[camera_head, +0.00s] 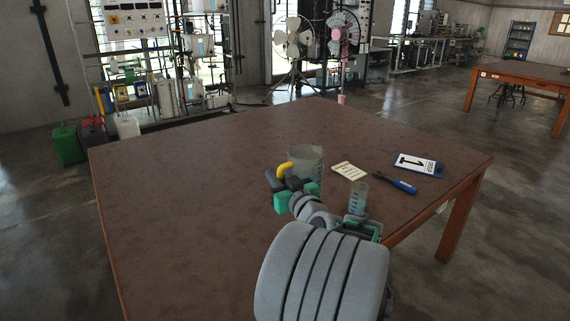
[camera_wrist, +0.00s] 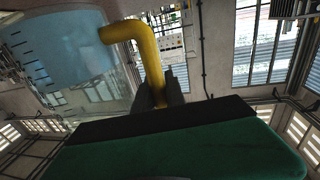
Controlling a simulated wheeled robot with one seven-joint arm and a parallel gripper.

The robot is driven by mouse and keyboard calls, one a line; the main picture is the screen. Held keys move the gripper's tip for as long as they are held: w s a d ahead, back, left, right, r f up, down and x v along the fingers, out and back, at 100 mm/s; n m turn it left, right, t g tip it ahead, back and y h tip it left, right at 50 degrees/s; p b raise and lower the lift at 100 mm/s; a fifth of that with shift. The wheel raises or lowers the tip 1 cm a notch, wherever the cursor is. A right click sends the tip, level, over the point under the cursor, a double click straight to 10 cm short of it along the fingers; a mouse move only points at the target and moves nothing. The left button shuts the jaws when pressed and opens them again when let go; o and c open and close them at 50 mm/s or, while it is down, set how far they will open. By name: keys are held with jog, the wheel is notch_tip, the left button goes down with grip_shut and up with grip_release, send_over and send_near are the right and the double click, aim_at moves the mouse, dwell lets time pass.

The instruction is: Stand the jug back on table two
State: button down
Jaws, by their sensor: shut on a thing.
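The jug (camera_head: 308,162) is a grey see-through vessel with a yellow handle. My gripper (camera_head: 290,182) is shut on that handle. In the wrist view the jug's bluish clear body (camera_wrist: 60,50) fills the upper left, and the handle (camera_wrist: 150,62) runs down between the fingers (camera_wrist: 162,92). The jug looks about upright over the near table (camera_head: 200,165); I cannot tell whether its base touches the top. This table carries a sign with the number 1. A second brown table (camera_head: 520,74) stands at the far right; no number shows on it.
Right of the jug lie a cream card (camera_head: 349,171), a small clear beaker (camera_head: 358,198), a blue-handled tool (camera_head: 394,182) and the number sign (camera_head: 415,163). The table's left half is bare. Open floor (camera_head: 440,130) lies between the two tables. Fans (camera_head: 294,38) stand behind.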

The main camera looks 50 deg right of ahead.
aim_at(319, 173)
jog(key=shift+h, duration=0.3)
jog(key=s+d+b, duration=0.1)
jog(key=s+d, duration=0.1)
jog(key=s, duration=0.2)
jog(key=s+d+b, duration=0.1)
jog(key=s+d, duration=0.1)
jog(key=s, duration=0.2)
jog(key=s+d, duration=0.2)
jog(key=s, duration=0.1)
jog(key=shift+s+d+r+b, duration=0.2)
jog(key=shift+s+r+b, duration=0.2)
jog(key=w+a+f, duration=0.2)
jog(key=w+f, duration=0.4)
jog(key=w+a+f+b, duration=0.1)
jog(key=w+a+f, duration=0.2)
jog(key=w+f, duration=0.3)
jog(key=shift+w+a+f+b, duration=0.25)
jog(key=shift+f+b, duration=0.05)
jog(key=shift+f, duration=0.1)
jog(key=shift+f, duration=0.15)
jog(key=c, duration=1.4)
grip_release()
